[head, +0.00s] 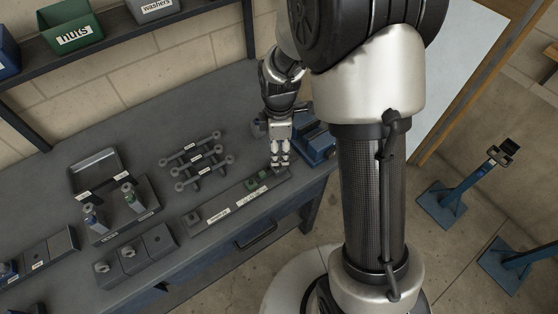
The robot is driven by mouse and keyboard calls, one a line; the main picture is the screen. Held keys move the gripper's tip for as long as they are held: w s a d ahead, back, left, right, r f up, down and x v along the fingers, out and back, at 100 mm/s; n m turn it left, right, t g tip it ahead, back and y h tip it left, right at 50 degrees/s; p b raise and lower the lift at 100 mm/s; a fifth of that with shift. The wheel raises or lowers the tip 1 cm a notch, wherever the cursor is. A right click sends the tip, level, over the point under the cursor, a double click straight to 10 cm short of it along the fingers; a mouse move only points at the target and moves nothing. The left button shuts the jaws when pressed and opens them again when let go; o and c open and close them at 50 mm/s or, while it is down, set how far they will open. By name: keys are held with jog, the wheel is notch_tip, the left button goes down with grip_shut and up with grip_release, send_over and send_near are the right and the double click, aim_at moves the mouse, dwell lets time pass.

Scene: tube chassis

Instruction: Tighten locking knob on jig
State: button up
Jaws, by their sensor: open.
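My gripper (280,160) points down over the right end of a long, low dark fixture, which looks like the jig (194,222). The fixture lies along the front of the grey bench and has pale labels on top. Small green blocks (258,180) sit on it just left of and below my fingers. My fingertips look apart and nothing shows between them. Whether they touch the fixture cannot be told from this angle. I cannot make out a locking knob clearly; it may be small or hidden by my fingers.
A blue vise-like block (318,142) stands close to the right of my gripper. Several labelled rods (205,160) lie behind the fixture. A tray (95,172), bottle holder (113,224) and blocks (124,260) stand left. A green nuts bin (71,30) sits on the shelf. Blue stands (443,198) are at right.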

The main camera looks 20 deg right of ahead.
notch_tip(320, 180, down, 5)
jog(key=shift+f+b, duration=0.1)
jog(key=shift+b, duration=0.45)
jog(key=shift+c, duration=0.6)
grip_shut()
